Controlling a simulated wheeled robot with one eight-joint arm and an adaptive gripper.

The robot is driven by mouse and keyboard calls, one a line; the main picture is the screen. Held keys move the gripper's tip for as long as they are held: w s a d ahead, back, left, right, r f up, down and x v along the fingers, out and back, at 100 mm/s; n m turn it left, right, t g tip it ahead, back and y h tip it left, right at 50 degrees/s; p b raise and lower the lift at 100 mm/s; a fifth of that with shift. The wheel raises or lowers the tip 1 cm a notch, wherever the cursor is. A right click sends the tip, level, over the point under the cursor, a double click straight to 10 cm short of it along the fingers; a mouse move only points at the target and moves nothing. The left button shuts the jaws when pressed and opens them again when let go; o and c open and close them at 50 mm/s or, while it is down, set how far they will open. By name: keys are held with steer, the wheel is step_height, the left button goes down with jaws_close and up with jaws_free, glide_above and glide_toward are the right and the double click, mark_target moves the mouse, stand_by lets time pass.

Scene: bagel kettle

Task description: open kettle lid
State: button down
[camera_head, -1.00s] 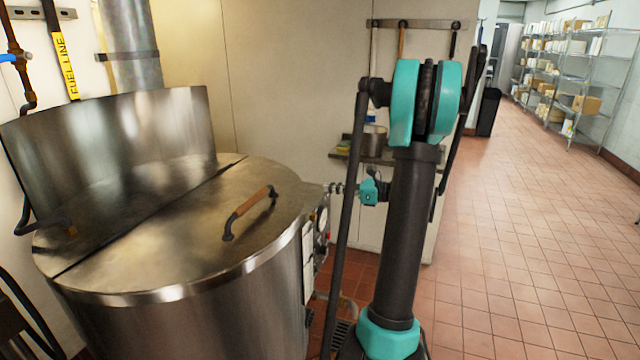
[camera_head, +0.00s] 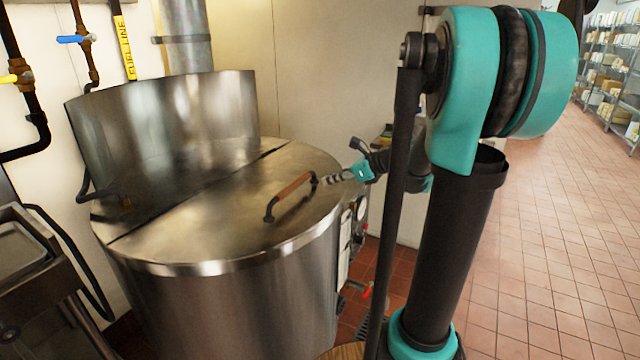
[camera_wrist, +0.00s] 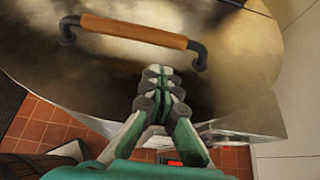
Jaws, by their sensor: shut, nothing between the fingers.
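The large steel kettle (camera_head: 240,300) stands in the left half of the head view. Its flat lid (camera_head: 225,215) lies closed on the near side of a straight seam. The lid's handle (camera_head: 291,187) has a wooden grip on two dark posts; it also shows across the top of the wrist view (camera_wrist: 135,31). My gripper (camera_head: 329,181) is just right of the handle's far post. In the wrist view my gripper (camera_wrist: 158,72) has its fingers together and empty, pointing toward the handle. The fingertips appear just short of it; contact cannot be told.
A tall curved steel panel (camera_head: 165,120) rises behind the lid. Pipes with valves (camera_head: 80,40) run along the left wall, above a metal sink or stand (camera_head: 30,255). Controls (camera_head: 352,230) sit on the kettle's right side. Open tiled floor (camera_head: 540,260) lies to the right.

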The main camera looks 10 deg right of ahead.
mark_target(309, 194)
steer(key=x, duration=0.9)
steer(key=shift+r, duration=0.1)
